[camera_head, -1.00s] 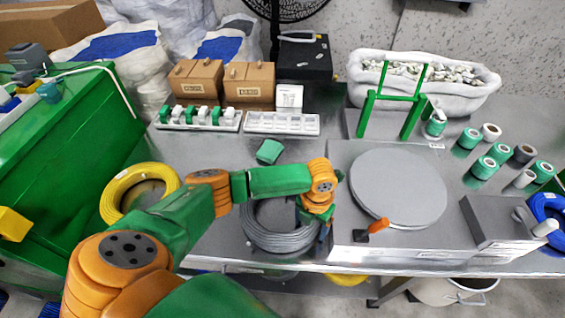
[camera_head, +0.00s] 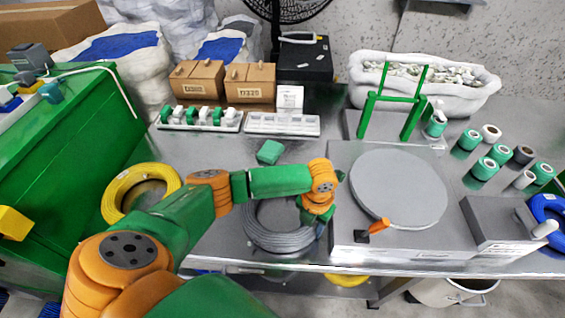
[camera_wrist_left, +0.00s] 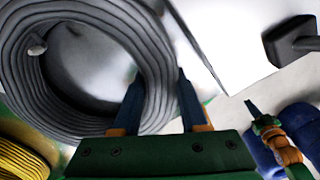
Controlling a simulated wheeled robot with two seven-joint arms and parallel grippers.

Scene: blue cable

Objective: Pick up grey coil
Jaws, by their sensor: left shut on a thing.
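The grey coil (camera_head: 275,240) is a ring of cable at the front middle of the metal table in the head view. It fills the upper left of the left wrist view (camera_wrist_left: 60,95). My left gripper (camera_head: 318,228) is at the right side of the coil. In the left wrist view my left gripper (camera_wrist_left: 160,98) has one finger inside the ring and one outside, shut on the coil's side. Whether the coil is off the table cannot be told. My right gripper (camera_wrist_left: 262,115) shows small at the right of the left wrist view; its finger gap is unclear.
A yellow coil (camera_head: 112,199) lies to the left, by a green box (camera_head: 75,135). A grey turntable (camera_head: 400,185) stands close on the right, with a blue coil (camera_head: 549,210) at the far right. Small green part (camera_head: 270,152) lies behind the grey coil.

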